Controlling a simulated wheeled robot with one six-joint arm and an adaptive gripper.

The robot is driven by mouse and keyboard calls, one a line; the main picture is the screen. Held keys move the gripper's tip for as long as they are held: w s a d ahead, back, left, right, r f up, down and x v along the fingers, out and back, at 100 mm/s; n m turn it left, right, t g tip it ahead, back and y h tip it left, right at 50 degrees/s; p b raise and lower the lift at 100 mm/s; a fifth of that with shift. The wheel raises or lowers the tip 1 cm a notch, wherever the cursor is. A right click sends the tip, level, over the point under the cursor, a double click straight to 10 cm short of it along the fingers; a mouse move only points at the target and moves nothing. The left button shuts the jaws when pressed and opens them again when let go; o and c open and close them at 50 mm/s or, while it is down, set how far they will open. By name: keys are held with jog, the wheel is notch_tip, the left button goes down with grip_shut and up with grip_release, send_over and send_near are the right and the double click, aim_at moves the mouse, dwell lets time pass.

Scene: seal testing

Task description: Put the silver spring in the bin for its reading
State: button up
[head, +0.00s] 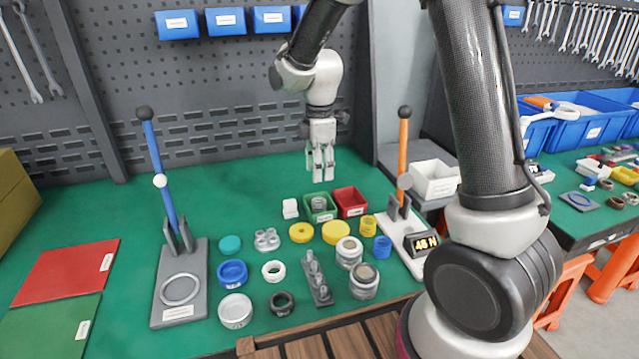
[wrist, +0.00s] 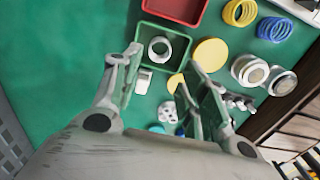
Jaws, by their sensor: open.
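The silver spring (head: 318,203) sits inside the small green bin (head: 320,217). In the wrist view the silver spring (wrist: 159,49) shows as a pale ring inside the green bin (wrist: 182,63). The red bin (head: 351,209) stands right beside it and looks empty; it also shows in the wrist view (wrist: 178,10). My gripper (head: 321,176) is open and empty, raised above and behind the bins. In the wrist view my gripper's fingers (wrist: 164,62) are spread, with the green bin beyond them. The orange-lever tester has a display (head: 425,243) that appears to read 45 N.
A yellow spring (head: 368,226) and a blue spring (head: 382,248) stand right of the bins. A white block (head: 290,208), yellow discs (head: 336,232), rings and jars crowd the front. A blue-lever press (head: 180,285) stands left. The green mat behind it is clear.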

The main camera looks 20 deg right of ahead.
jog(key=s+d+r+m+t, duration=0.2)
jog(key=s+d+r+m, duration=0.7)
jog(key=r, duration=0.4)
jog(key=s+d+r+m, duration=0.1)
jog(key=s+d+m, duration=0.1)
jog(key=s, duration=0.3)
jog(key=s+d+r+m+t, duration=0.1)
jog(key=s+d+m, duration=0.1)
jog(key=s+m, duration=0.2)
jog(key=s+d+r+m+t, duration=0.1)
jog(key=s+d+m, duration=0.1)
jog(key=s, duration=0.6)
jog(key=shift+r+m, duration=0.25)
jog(key=shift+m, duration=0.25)
